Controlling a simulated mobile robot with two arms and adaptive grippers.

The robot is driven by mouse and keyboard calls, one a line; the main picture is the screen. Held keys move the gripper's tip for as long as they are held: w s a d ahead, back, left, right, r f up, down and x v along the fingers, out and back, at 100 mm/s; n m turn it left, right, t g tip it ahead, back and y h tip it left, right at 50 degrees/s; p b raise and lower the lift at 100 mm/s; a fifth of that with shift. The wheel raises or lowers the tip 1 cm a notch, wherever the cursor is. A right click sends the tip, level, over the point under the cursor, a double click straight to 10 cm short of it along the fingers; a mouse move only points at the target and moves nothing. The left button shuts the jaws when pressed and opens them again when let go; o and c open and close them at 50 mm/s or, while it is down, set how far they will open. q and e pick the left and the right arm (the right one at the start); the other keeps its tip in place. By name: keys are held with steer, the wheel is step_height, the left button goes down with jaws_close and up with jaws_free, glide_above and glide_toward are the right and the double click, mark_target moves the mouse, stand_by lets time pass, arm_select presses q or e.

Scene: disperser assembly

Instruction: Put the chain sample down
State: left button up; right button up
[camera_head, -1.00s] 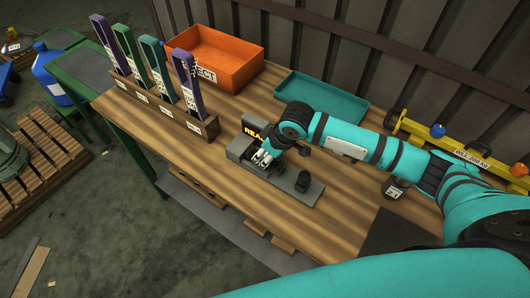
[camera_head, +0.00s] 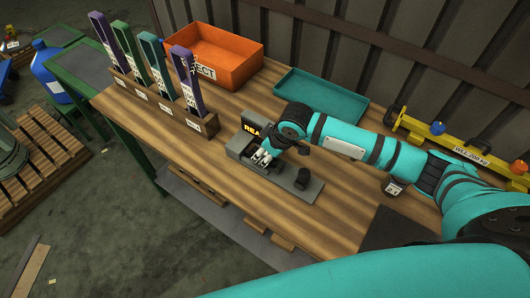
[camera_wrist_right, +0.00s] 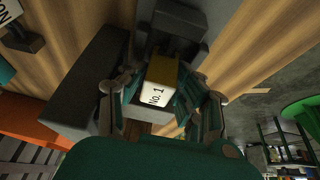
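A small block with a yellow top and a white "No. 1" label (camera_wrist_right: 158,92), apparently the chain sample, sits between the fingers of my right gripper in the right wrist view. My right gripper (camera_head: 262,157) is low over the grey fixture (camera_head: 283,177) on the table. In the wrist view, its fingers (camera_wrist_right: 162,100) stand apart on either side of the block, with a visible gap at the left. Any chain on the block cannot be made out. The fingers and arm hide the block in the head view. My left gripper is not in view.
The fixture has a display reading "REA..." (camera_head: 253,129) and a dark knob (camera_head: 303,179). A rack (camera_head: 205,127) of coloured tags stands left, an orange bin (camera_head: 232,66) and teal tray (camera_head: 322,97) behind. A yellow lifting beam (camera_head: 420,134) lies right. The table's front is clear.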

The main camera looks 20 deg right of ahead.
steer(key=shift+s+a+f, duration=0.1)
steer(key=shift+s, duration=0.05)
steer(key=shift+r, duration=0.35)
steer(key=b+v, duration=0.1)
steer(key=v, duration=1.1)
steer(key=shift+r, duration=0.35)
